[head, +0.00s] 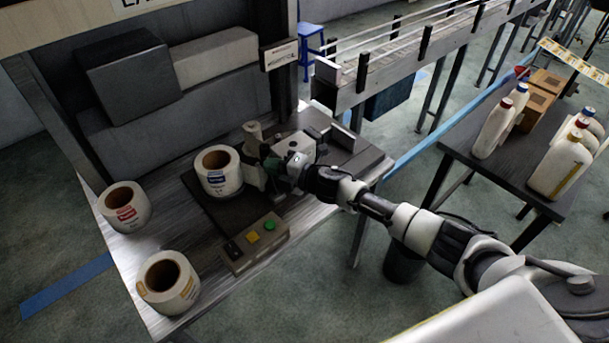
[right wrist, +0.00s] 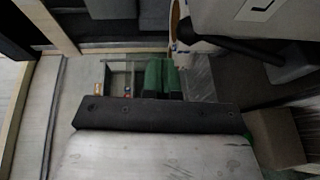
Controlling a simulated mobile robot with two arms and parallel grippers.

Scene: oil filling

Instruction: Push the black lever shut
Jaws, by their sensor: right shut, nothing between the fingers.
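The black lever (right wrist: 232,46) shows in the right wrist view as a dark bar along the lower side of a grey machine housing (right wrist: 255,18). In the head view I cannot clearly make out the lever; my right gripper and arm cover part of the machine. My right gripper (head: 264,172) is at the machine, just right of a white label roll. In the right wrist view its green fingertips (right wrist: 161,76) are together and empty, close to the lever's left end. I cannot tell whether they touch it. My left gripper is not in view.
A button box (head: 255,244) with yellow and green buttons stands at the front of the machine table. Label rolls (head: 125,206) stand to its left. A side table (head: 505,165) at the right holds several bottles and cardboard boxes. A conveyor (head: 400,62) runs behind.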

